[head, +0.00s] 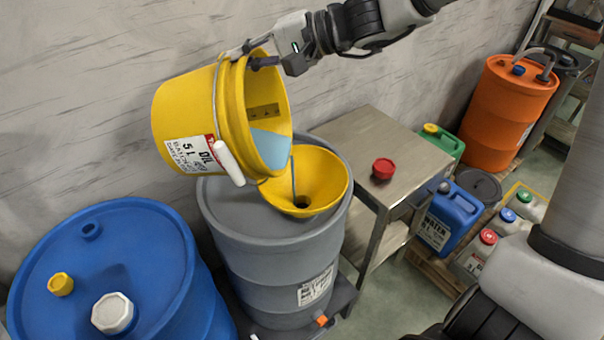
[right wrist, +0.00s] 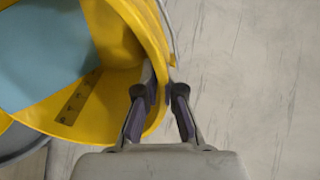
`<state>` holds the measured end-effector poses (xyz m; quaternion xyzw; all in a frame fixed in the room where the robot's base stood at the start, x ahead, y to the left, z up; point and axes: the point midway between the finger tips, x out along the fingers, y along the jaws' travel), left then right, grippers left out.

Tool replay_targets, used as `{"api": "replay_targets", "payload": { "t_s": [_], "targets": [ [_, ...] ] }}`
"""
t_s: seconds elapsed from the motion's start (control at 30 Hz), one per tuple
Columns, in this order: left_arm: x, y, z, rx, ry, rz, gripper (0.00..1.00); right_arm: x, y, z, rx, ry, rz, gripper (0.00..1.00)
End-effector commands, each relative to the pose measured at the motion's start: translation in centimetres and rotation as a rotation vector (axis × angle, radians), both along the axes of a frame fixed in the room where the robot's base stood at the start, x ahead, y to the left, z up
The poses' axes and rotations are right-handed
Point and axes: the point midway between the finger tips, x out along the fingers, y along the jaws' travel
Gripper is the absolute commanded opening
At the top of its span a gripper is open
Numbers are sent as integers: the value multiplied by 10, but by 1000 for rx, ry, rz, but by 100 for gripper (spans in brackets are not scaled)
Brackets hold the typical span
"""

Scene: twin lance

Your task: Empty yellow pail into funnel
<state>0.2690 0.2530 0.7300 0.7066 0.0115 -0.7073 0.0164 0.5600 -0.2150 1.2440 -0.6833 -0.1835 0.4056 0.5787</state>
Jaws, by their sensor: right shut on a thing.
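The yellow pail (head: 185,113) is tilted on its side above the yellow funnel (head: 328,178), its mouth facing right and down. Light blue liquid lies inside, and a thin stream falls from the pail's lower lip into the funnel. The funnel sits on top of the grey drum (head: 270,262). My right gripper (head: 252,60) is shut on the pail's upper rim. In the right wrist view the gripper's fingers (right wrist: 158,98) straddle the rim of the pail (right wrist: 115,30), with blue liquid inside. My left gripper is not in view.
A blue drum (head: 140,250) stands at left. A metal side table (head: 385,140) with a red cap (head: 383,168) is right of the grey drum. A blue canister (head: 448,218), a green canister (head: 442,140) and an orange drum (head: 508,112) stand farther right. A wall is close behind.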

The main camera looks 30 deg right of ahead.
Motion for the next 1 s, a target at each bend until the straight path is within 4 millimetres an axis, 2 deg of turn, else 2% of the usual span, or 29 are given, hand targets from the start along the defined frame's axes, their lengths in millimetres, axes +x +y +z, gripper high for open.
{"api": "replay_targets", "payload": {
  "t_s": [1.0],
  "targets": [
    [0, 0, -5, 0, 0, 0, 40, -4, -6, 3, 21, -17, 0, 0]
  ]
}}
